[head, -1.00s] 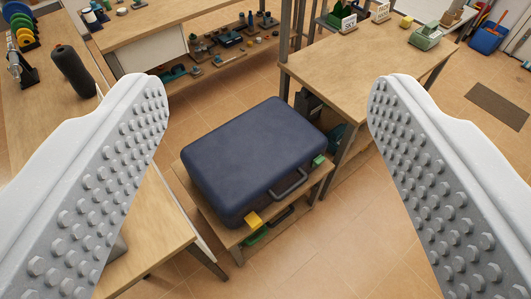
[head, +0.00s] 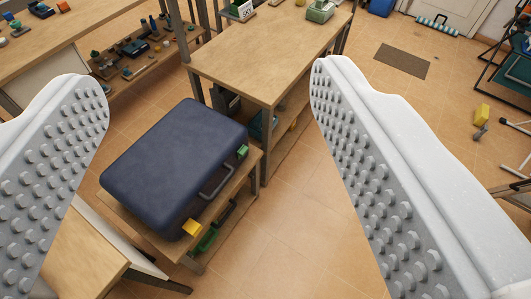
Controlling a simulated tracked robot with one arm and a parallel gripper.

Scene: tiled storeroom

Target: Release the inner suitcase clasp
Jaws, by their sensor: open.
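A closed dark blue suitcase (head: 170,165) lies flat on a low wooden stand (head: 135,222). Its grey handle (head: 216,183) is on the side facing the lower right. A yellow clasp (head: 192,229) sticks out at the near end of that side, and a green clasp (head: 242,151) at the far end. My gripper (head: 210,88) is open and empty, its two studded white fingers wide apart. The suitcase shows between them, farther away, and neither finger touches it.
A wooden table (head: 265,50) stands just behind the suitcase. A bench corner (head: 75,255) is close at lower left. Green and dark items sit on the stand's lower shelf. Tiled floor (head: 285,225) right of the stand is clear.

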